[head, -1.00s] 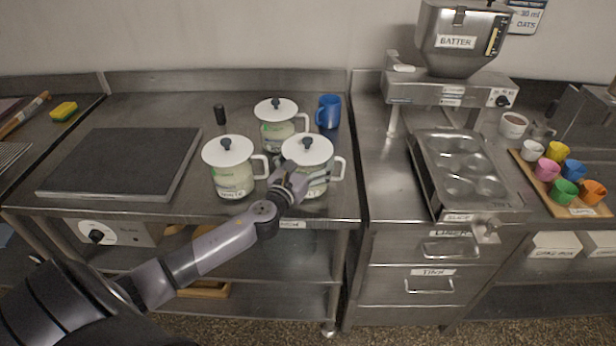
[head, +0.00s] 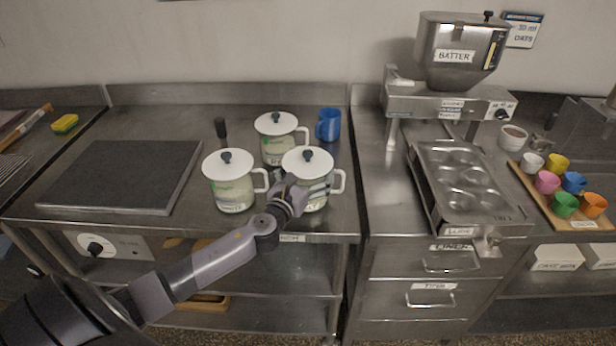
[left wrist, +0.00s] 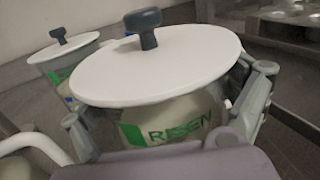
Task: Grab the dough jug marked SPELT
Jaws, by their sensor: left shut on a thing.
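Three white-lidded jugs with pale contents stand on the steel bench. My left gripper (head: 296,192) is shut around the body of the front right jug (head: 318,203). In the left wrist view this jug (left wrist: 168,122) sits upright between the fingers (left wrist: 165,125), with a dark lid knob and a green "RISEN" mark. Its name label is hidden behind the gripper in the head view, so I cannot read it. The front left jug (head: 232,192) has a label that seems to read WHITE. The back jug (head: 278,147) has a label too small and covered to read. My right gripper is not in view.
A blue mug (head: 328,125) stands behind the held jug. A dark slab (head: 125,172) lies at the left of the bench. A muffin tray (head: 470,180) and batter hopper (head: 457,50) stand to the right. The bench front edge is close to the jug.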

